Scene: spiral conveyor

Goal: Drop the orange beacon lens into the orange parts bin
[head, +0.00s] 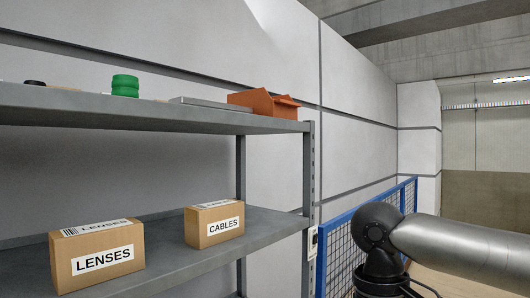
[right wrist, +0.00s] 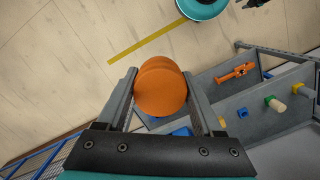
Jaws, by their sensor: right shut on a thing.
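The orange parts bin (head: 262,104) stands on the top shelf at its right end in the head view, with an angled top edge; its inside is hidden. The orange beacon lens (right wrist: 160,92) is a round orange piece in the right wrist view. My right gripper (right wrist: 160,78) is shut on it, one finger on each side. In the head view only part of my right arm shows at lower right; the gripper and lens are outside that view. My left gripper is not in view.
The grey shelf (head: 150,108) also bears a green stacked piece (head: 125,85), a flat grey item and a small black piece. A blue mesh fence (head: 340,242) is right of the shelf. Grey trays (right wrist: 215,85) hold coloured parts.

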